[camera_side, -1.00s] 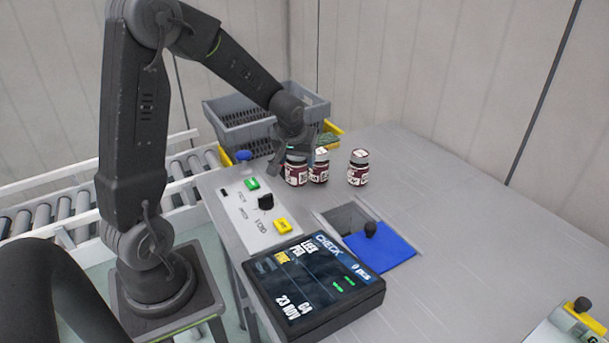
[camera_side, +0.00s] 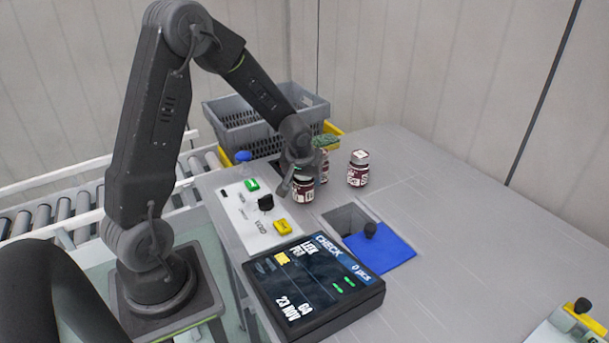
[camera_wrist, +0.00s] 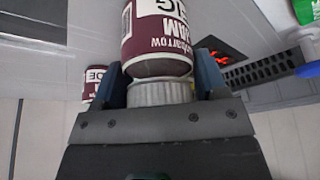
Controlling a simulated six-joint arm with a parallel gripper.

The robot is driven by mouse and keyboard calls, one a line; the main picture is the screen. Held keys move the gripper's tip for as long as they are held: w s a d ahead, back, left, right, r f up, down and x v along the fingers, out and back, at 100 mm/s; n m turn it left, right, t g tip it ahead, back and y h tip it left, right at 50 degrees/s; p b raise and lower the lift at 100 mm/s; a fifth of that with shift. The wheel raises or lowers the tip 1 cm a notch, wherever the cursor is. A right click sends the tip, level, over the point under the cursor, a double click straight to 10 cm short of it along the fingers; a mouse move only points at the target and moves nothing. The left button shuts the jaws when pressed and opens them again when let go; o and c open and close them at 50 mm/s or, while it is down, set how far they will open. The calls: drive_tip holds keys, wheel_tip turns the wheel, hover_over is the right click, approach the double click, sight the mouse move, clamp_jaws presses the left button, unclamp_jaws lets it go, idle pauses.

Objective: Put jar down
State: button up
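A jar with a white and dark red label (camera_side: 303,190) is upright under my gripper (camera_side: 300,172) at the left of the jar group. In the wrist view my gripper (camera_wrist: 162,88) has its two fingers against both sides of the pale ribbed lid of this jar (camera_wrist: 157,38). The side view does not clearly show whether the jar's base touches the table. A second jar (camera_side: 323,168) stands just behind it, partly hidden by my gripper. A third jar (camera_side: 358,169) stands apart to the right on the grey table (camera_side: 450,220).
A button panel (camera_side: 255,222) lies left of the held jar, with green, black and yellow controls. Grey crates (camera_side: 245,132) stand behind.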

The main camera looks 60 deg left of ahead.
drive_tip(key=o, duration=0.4)
drive_tip(key=v, duration=1.2)
drive_tip(key=s+d+r+m+h, duration=0.1)
drive_tip(key=s+d+r+m, duration=0.1)
drive_tip(key=s+d, duration=0.3)
drive_tip(key=s+d+r+m+t+h, duration=0.1)
drive_tip(key=s+d+r+m, duration=0.2)
drive_tip(key=s+d+m, duration=0.1)
drive_tip(key=s+d+r+m+t+h, duration=0.1)
drive_tip(key=s+d+r+m, duration=0.1)
drive_tip(key=s+d, duration=0.5)
drive_tip(key=shift+d+r+m, duration=0.35)
drive_tip(key=shift+m, duration=0.15)
